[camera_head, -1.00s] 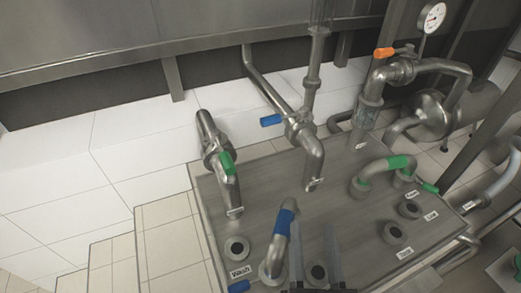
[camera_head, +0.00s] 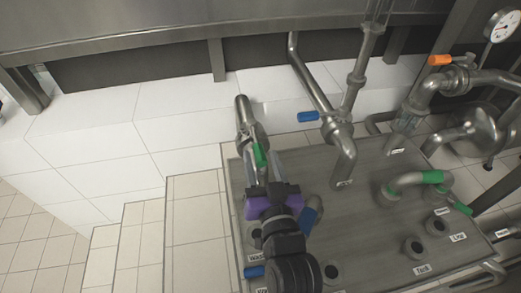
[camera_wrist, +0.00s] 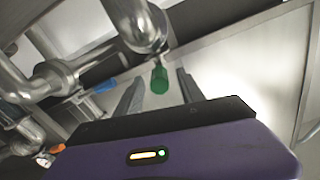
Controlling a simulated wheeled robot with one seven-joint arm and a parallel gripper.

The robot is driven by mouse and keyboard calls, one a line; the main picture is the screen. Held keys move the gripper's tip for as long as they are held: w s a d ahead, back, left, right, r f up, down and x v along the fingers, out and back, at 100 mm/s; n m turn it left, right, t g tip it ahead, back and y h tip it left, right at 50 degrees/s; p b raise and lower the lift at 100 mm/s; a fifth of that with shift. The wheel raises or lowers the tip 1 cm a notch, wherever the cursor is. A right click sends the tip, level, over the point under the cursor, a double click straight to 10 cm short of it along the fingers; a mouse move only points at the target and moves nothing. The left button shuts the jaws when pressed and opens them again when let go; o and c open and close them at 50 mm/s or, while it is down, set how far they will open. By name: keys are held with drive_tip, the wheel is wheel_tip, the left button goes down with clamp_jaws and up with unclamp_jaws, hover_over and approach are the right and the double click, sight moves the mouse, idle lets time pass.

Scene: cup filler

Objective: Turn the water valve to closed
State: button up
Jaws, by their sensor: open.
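The valve in front of my gripper is a steel pipe valve (camera_head: 249,130) with a green handle (camera_head: 260,155), on the left of the steel counter. The handle points down along its pipe. My gripper (camera_head: 264,174), with a purple body, is open and reaches up to this handle. In the wrist view, the green handle (camera_wrist: 160,80) lies between the two apart fingers (camera_wrist: 158,97), near their tips. I see no clear contact. Which valve is the water valve cannot be read from the labels.
Right of it stands a valve with a blue handle (camera_head: 308,117). Farther right are an orange-handled valve (camera_head: 440,60), a gauge (camera_head: 503,27) and a green-banded curved pipe (camera_head: 408,181). A blue-banded pipe (camera_head: 311,213) stands close beside my gripper. White tiled steps (camera_head: 140,240) lie left.

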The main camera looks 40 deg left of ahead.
drive_tip(key=shift+x, duration=0.85)
drive_tip(key=shift+c, duration=0.3)
clamp_jaws()
idle(0.6)
